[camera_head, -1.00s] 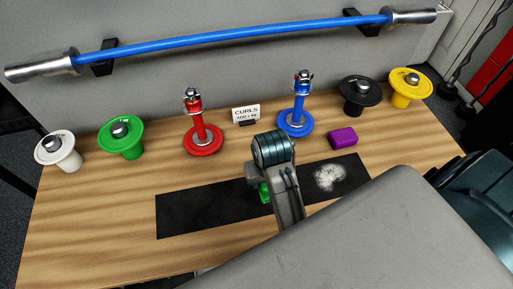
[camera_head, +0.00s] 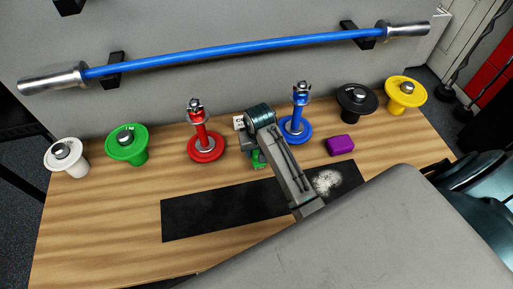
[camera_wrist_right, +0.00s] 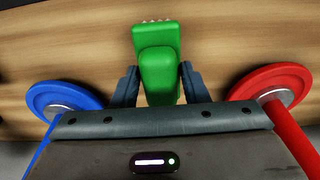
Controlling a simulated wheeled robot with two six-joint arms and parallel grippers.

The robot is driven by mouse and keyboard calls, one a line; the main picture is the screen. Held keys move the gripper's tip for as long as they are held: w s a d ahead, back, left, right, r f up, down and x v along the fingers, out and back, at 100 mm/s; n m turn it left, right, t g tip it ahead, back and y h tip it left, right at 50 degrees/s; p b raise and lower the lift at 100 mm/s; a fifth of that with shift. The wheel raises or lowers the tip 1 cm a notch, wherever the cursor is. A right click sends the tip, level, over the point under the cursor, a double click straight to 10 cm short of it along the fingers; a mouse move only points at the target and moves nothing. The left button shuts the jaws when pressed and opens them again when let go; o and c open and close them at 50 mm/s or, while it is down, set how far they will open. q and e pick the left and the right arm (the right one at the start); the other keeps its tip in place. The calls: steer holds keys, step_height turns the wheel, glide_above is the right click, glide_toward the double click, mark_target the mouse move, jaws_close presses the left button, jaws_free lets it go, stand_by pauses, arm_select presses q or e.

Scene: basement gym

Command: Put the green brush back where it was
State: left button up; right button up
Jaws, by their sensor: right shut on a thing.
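The green brush (camera_wrist_right: 158,68) is between the two fingers of my right gripper (camera_wrist_right: 158,85) in the right wrist view, with pale bristle tips at its far end. In the head view a small part of the brush (camera_head: 258,159) shows beside my right gripper (camera_head: 252,150), most of it hidden by the arm. The gripper is over the wooden table between the red stand (camera_head: 203,146) and the blue stand (camera_head: 295,127). I cannot tell whether the brush touches the table. My left gripper is not in view.
A black mat (camera_head: 215,213) with a white powder patch (camera_head: 327,182) lies in front. A purple block (camera_head: 340,145) is to the right. A small sign (camera_head: 238,122) is partly hidden behind the arm.

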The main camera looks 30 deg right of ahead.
steer(key=shift+f, duration=0.4)
steer(key=shift+f, duration=0.1)
steer(key=o, duration=0.9)
steer(key=shift+o, duration=0.2)
